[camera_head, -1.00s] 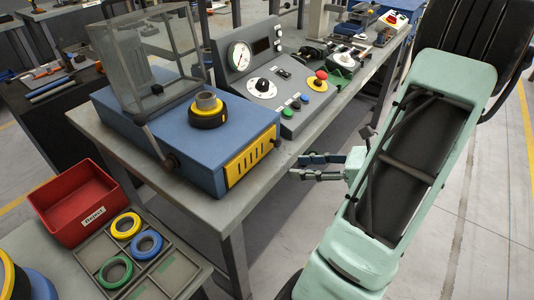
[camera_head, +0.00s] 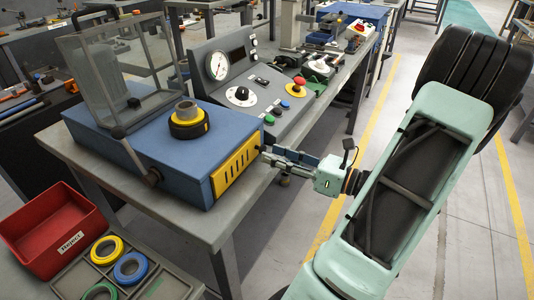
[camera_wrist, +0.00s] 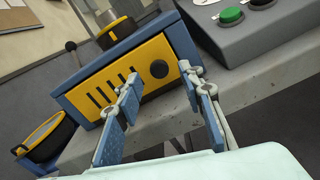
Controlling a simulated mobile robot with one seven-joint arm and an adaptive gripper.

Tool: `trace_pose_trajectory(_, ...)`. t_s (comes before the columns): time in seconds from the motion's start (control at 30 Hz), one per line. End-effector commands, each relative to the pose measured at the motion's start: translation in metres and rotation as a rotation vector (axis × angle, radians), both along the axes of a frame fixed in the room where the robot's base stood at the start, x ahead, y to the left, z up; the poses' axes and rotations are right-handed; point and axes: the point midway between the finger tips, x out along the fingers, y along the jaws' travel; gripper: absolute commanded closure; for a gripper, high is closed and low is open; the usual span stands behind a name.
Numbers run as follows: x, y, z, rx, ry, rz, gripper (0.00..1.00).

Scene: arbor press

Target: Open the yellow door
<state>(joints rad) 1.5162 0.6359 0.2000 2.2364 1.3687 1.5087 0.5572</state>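The yellow door (camera_head: 236,166) is a slotted panel on the end of the blue press base (camera_head: 155,150). It looks closed, flush with the blue frame. In the wrist view the yellow door (camera_wrist: 112,97) has several dark slots and a round black knob (camera_wrist: 159,69) near its right edge. My gripper (camera_head: 266,152) is at the door's right end. In the wrist view my gripper (camera_wrist: 160,76) is open, with one finger on each side of the knob. I cannot tell whether the fingers touch the knob or door.
The grey table edge (camera_wrist: 150,137) runs below the door. A control panel (camera_head: 240,85) with gauge and buttons stands behind to the right. A clear guard (camera_head: 115,70) and a black-yellow ring (camera_head: 189,124) are on the base. A red bin (camera_head: 50,225) sits lower left.

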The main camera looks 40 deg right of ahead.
Motion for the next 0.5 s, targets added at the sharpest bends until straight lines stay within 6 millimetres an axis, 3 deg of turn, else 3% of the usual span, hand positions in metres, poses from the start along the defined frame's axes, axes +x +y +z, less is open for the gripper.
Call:
trace_pose_trajectory(0.2,0.024,0.010,-0.001,0.000,0.001,0.001,0.64)
trace_pose_trajectory(0.5,0.028,0.012,0.000,0.000,0.001,-0.001,0.64)
